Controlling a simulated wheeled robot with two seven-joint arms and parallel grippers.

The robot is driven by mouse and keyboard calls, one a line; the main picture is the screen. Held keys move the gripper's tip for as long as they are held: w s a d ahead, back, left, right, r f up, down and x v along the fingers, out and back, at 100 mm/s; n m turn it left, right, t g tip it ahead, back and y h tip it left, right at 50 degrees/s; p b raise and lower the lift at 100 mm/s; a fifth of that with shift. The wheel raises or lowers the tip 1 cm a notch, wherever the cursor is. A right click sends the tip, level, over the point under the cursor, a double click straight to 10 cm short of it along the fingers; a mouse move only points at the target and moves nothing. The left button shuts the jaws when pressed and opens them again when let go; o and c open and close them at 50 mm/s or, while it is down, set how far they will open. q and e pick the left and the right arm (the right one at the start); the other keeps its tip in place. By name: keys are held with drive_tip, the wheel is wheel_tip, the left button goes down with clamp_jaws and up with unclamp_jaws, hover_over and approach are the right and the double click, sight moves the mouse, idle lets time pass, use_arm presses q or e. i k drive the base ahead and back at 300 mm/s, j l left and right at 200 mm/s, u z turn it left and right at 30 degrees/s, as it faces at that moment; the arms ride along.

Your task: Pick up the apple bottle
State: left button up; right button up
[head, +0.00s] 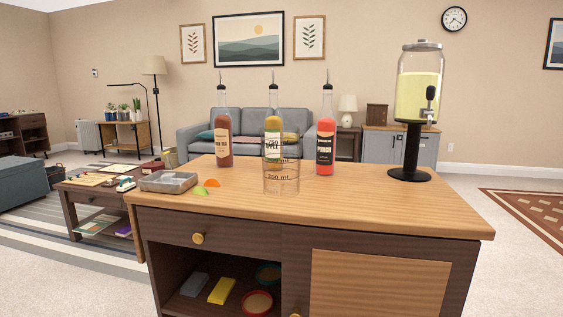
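Three bottles with dark pour spouts stand upright on the wooden counter (400,210). The middle bottle (273,100) holds yellow-green liquid and has a pale and green label, partly legible, which seems to be the apple one. A clear measuring beaker (281,182) marked 250 ml stands in front of it and overlaps its lower part. To its left is a brownish-red bottle (223,148) with a cream label. To its right is a red bottle (325,142) with a black label. Neither of my grippers is in view.
A drink dispenser (411,150) on a black stand is at the counter's right. A grey tray (168,188) and small green and orange fruit pieces (207,187) lie at the left. The counter's front right is clear.

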sight(273, 117)
drive_tip(key=i+j+z, duration=0.35)
drive_tip(key=j, duration=0.25)
drive_tip(key=i+j+z, duration=0.2)
drive_tip(key=j, duration=0.15)
drive_tip(key=i+j+z, duration=0.15)
drive_tip(key=j, duration=0.2)
drive_tip(key=j+z, duration=0.2)
drive_tip(key=j, duration=0.15)
drive_tip(key=j+z, duration=0.2)
drive_tip(key=j, duration=0.25)
drive_tip(key=j+z, duration=0.15)
drive_tip(key=j, duration=0.3)
drive_tip(key=k+j+z, duration=0.2)
drive_tip(key=j, duration=0.2)
drive_tip(key=j+z, duration=0.2)
drive_tip(key=j, duration=0.25)
drive_tip(key=k+j+z, duration=0.2)
drive_tip(key=j, duration=0.2)
drive_tip(key=k+j+z, duration=0.15)
drive_tip(key=j, duration=0.25)
drive_tip(key=i+j+z, duration=0.15)
drive_tip(key=j+z, duration=0.3)
drive_tip(key=j, duration=0.5)
drive_tip(key=j+z, duration=0.5)
drive_tip(key=j, duration=0.45)
